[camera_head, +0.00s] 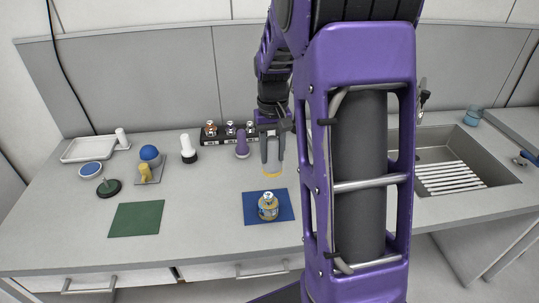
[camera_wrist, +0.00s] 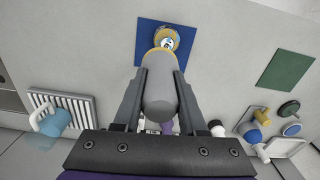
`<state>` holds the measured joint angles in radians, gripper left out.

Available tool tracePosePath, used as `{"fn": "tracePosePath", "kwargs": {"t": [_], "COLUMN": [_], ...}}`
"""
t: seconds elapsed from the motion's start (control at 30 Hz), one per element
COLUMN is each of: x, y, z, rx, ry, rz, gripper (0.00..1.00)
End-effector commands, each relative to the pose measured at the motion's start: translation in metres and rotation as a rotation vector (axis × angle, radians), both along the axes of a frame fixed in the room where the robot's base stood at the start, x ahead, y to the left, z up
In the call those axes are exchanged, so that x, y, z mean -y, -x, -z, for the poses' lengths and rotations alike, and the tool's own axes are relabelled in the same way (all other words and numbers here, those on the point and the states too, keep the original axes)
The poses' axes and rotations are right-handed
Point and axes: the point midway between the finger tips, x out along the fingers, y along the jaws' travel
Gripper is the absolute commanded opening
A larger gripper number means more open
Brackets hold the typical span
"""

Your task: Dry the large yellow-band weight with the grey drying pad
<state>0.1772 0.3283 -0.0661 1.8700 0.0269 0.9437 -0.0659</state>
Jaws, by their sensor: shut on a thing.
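My gripper (camera_head: 271,138) is shut on a grey rounded handle with a tan underside, which I take to be the grey drying pad (camera_head: 271,172). In the wrist view the grey drying pad (camera_wrist: 160,97) sits between both fingers. It appears to be above the counter, behind the blue mat (camera_head: 255,213). A weight with a yellow band (camera_head: 268,209) and a pale top marking stands upright on the blue mat. The weight also shows in the wrist view (camera_wrist: 167,37), beyond the pad and partly hidden by it. The two look apart in the head view.
A black rack (camera_head: 215,141) with several small weights stands at the back, near a purple-handled tool (camera_head: 242,148) and a white-handled one (camera_head: 188,150). A green mat (camera_head: 136,219) lies left. A sink (camera_head: 450,165) is right. Counter between the mats is clear.

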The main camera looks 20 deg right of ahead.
Motion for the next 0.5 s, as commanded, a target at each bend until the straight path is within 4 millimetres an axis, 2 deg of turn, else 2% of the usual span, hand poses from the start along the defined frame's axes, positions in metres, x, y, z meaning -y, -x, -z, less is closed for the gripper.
{"fn": "tracePosePath", "kwargs": {"t": [0.27,0.5], "x": [0.002,0.003], "y": [0.0,-0.001], "z": [0.0,0.016], "rx": [0.0,-0.002], "ry": [0.0,0.0], "rz": [0.004,0.004], "gripper": [0.0,0.0]}}
